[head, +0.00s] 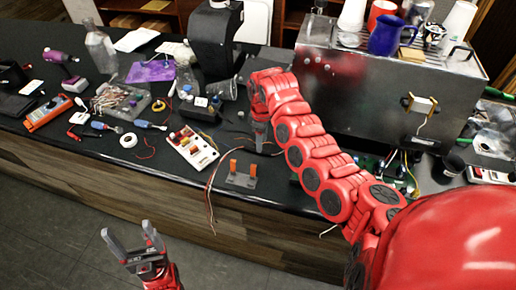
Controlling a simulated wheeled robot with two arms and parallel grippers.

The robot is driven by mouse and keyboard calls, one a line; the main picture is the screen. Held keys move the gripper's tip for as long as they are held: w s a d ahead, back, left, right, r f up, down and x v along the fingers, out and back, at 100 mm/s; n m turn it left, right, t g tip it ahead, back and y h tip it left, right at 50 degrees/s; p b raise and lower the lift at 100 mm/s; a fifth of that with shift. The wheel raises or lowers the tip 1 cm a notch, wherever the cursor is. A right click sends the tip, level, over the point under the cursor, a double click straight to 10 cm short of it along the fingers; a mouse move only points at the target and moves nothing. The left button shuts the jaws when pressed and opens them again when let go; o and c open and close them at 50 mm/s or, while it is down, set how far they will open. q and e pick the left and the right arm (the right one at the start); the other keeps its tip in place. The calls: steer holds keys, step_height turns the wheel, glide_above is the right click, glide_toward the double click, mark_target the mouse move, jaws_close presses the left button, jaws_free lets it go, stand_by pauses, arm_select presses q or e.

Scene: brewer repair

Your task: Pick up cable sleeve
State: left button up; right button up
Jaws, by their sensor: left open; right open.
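I cannot pick out the cable sleeve for sure. Thin red and dark wires (211,190) run over the counter's front edge, left of a small grey holder (241,181) with two orange uprights. My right gripper (260,146) points down at the black counter (320,108), behind that holder. Its fingers look close together from this angle, and what lies between or under them is too small to tell. My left gripper (128,243) is open and empty, low in front of the counter and away from everything on it.
The metal brewer (370,95) stands at right, with cups and a blue pitcher (388,36) on top. A white power strip or board (194,147), clear cups, a parts tray (122,102), screwdrivers and an orange meter (48,112) crowd the left. Loose wires lie below the brewer.

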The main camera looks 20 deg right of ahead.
steer(key=f+p, duration=0.2)
steer(key=f, duration=0.1)
steer(key=shift+a+f, duration=0.2)
steer(key=shift+f, duration=0.3)
jaws_close()
